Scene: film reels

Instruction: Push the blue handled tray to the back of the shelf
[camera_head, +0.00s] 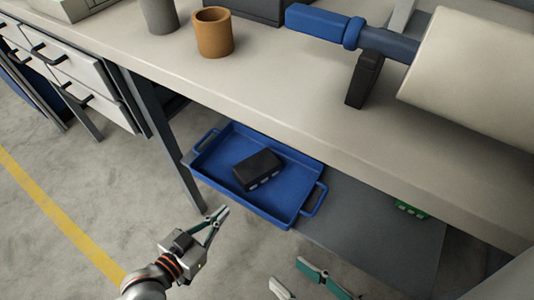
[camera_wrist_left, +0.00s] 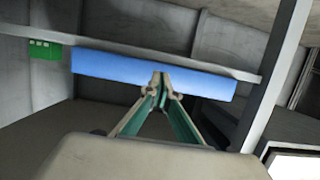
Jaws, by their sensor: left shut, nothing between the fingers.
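The blue handled tray (camera_head: 291,209) lies on the grey lower shelf (camera_head: 375,235) under the bench, near the shelf's front edge. A handle shows at each end, and a dark box (camera_head: 257,170) sits inside. My left gripper (camera_head: 225,209) is shut and empty, its tips close to the tray's front wall. In the left wrist view the tips (camera_wrist_left: 159,78) overlap the blue front wall (camera_wrist_left: 110,68); I cannot tell whether they touch it. Part of my right gripper (camera_head: 325,278) shows at the bottom of the head view, cut off and apart from the tray.
The bench top (camera_head: 290,95) overhangs the shelf. A bench leg (camera_head: 165,140) stands left of the tray. A green item (camera_head: 410,208) lies on the shelf to the right, also in the left wrist view (camera_wrist_left: 45,50). Bare shelf lies between it and the tray.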

